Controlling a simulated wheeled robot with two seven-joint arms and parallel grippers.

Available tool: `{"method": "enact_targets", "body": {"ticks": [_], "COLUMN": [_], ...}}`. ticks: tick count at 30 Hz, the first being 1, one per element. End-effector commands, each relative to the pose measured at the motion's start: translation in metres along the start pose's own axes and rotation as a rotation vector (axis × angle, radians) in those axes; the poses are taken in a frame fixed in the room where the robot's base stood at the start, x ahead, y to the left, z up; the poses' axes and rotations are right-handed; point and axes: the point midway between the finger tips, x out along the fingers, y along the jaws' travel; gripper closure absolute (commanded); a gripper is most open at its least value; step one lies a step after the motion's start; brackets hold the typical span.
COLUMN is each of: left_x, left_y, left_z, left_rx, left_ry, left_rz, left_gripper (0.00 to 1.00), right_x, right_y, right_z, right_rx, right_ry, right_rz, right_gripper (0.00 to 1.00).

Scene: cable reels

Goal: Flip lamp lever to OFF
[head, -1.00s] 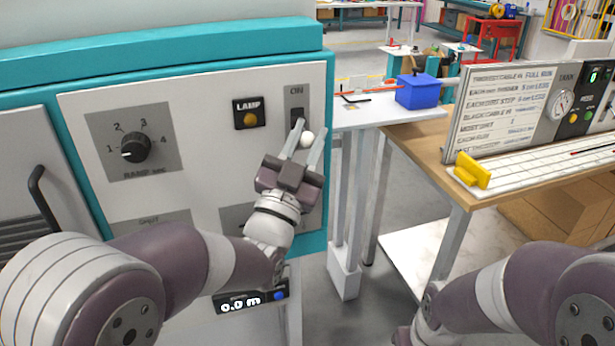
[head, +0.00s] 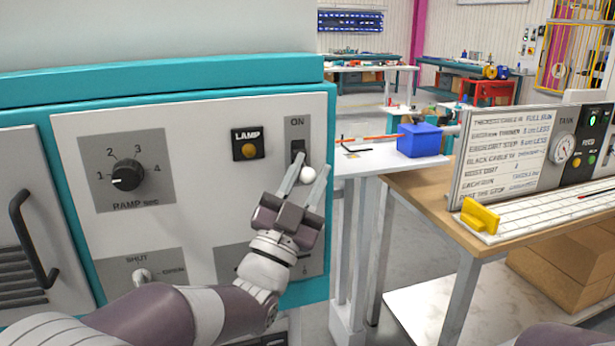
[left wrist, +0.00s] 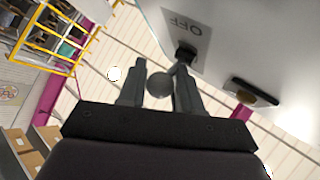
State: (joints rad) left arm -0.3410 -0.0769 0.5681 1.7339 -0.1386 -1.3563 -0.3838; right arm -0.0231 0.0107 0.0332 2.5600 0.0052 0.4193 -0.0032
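The lamp lever's white ball knob (head: 308,174) sticks out below the dark slot (head: 298,150) on a grey plate marked ON at its top. The plate's lower part is hidden by my gripper. The OFF mark (left wrist: 186,22) shows in the left wrist view. My left gripper (head: 311,164) is at the lever, its two fingers apart with the knob between them. In the left wrist view the knob (left wrist: 159,85) sits between the fingers with narrow gaps, and I see no firm grip. My right gripper is out of view.
Left of the lever are the LAMP button (head: 249,145) and the RAMP dial (head: 127,175). A SHUT/OPEN toggle (head: 142,275) sits lower on the panel. A blue box (head: 420,140) stands on the side table, and a yellow block (head: 480,215) lies on the bench to the right.

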Motion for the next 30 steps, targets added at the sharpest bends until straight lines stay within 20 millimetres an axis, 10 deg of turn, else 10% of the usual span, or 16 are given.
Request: {"method": "enact_targets", "body": {"ticks": [11, 30], "left_x": [-0.003, -0.126], "left_y": [0.000, 0.000], "left_z": [0.000, 0.001], "left_rx": [0.000, 0.000], "left_ry": [-0.001, -0.001], "left_rz": [0.000, 0.000], "left_gripper": [0.46, 0.46], "right_x": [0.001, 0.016], "right_y": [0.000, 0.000], "right_z": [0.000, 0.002], "right_rx": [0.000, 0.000], "right_ry": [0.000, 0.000], "right_rz": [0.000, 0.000], "right_gripper": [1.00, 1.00]}}
